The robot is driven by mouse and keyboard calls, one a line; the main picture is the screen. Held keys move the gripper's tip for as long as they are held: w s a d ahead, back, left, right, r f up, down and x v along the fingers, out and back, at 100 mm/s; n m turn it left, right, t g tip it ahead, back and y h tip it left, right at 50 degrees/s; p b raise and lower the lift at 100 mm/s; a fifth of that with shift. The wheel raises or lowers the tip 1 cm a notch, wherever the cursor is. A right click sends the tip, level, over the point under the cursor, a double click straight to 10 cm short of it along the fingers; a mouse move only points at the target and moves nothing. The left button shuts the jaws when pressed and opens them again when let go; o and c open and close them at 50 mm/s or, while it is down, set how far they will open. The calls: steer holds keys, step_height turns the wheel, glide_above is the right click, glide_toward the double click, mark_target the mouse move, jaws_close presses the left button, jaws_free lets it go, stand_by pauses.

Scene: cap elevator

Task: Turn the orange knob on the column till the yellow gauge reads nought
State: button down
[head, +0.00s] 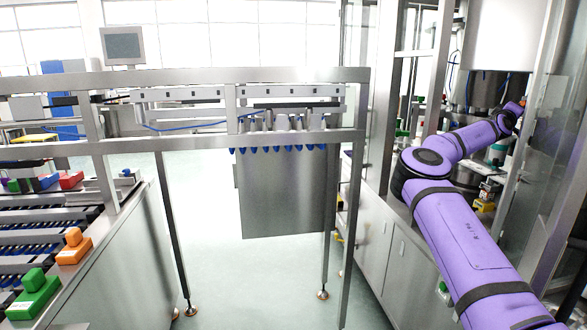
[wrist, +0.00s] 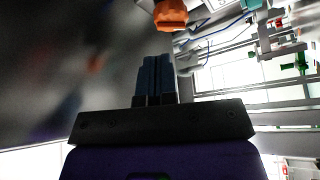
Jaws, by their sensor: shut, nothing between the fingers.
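An orange knob (wrist: 170,14) shows at the top edge of the wrist view, cut off by the frame. My gripper (wrist: 157,60) has its dark fingers together, with nothing between them. The fingertips point up toward the knob and stay apart from it in the picture. The fingers cannot be made out there. A small yellow part (head: 484,205) sits lower on the machine. I cannot tell whether it is the gauge, and no reading is legible.
A steel column (head: 540,110) and glass panels stand close to my arm on the right. A steel frame (head: 200,76) spans the middle. A bench at left carries a green block (head: 36,290) and an orange block (head: 74,247). The floor between is clear.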

steer(key=d, duration=0.6)
steer(key=shift+w+d, duration=0.25)
steer(key=shift+w, duration=0.4)
stand_by(0.8)
steer(key=shift+w+r, duration=0.1)
steer(key=shift+f, duration=0.2)
steer(key=shift+w+f, duration=0.2)
steer(key=shift+f, duration=0.25)
steer(key=shift+w+f, duration=0.1)
steer(key=shift+w+a+f, duration=0.1)
steer(key=shift+w+f, duration=0.2)
stand_by(0.7)
steer(key=shift+f, duration=0.15)
